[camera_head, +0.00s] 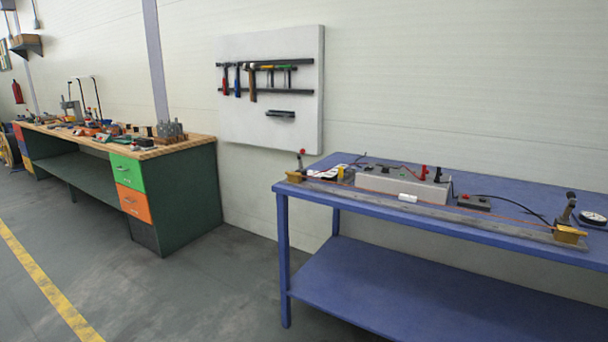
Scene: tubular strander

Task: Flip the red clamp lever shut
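A small lever with a red knob (302,153) stands roughly upright at the left end of the blue bench. It rises by a yellow clamp block (294,177) on a long grey bar (440,211). At the bar's right end is another yellow block (568,235) with a dark upright lever (568,206) by it. An orange-brown wire or rod (490,215) runs along the bar between the blocks. The levers are too small to tell how they grip. My gripper is not in view.
The blue bench (375,270) has a lower shelf and carries a grey box (400,186) with red and black terminals, cables and a round gauge (593,218). A green workbench (190,190) stands left. A tool board (270,90) hangs behind. The floor between benches is clear.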

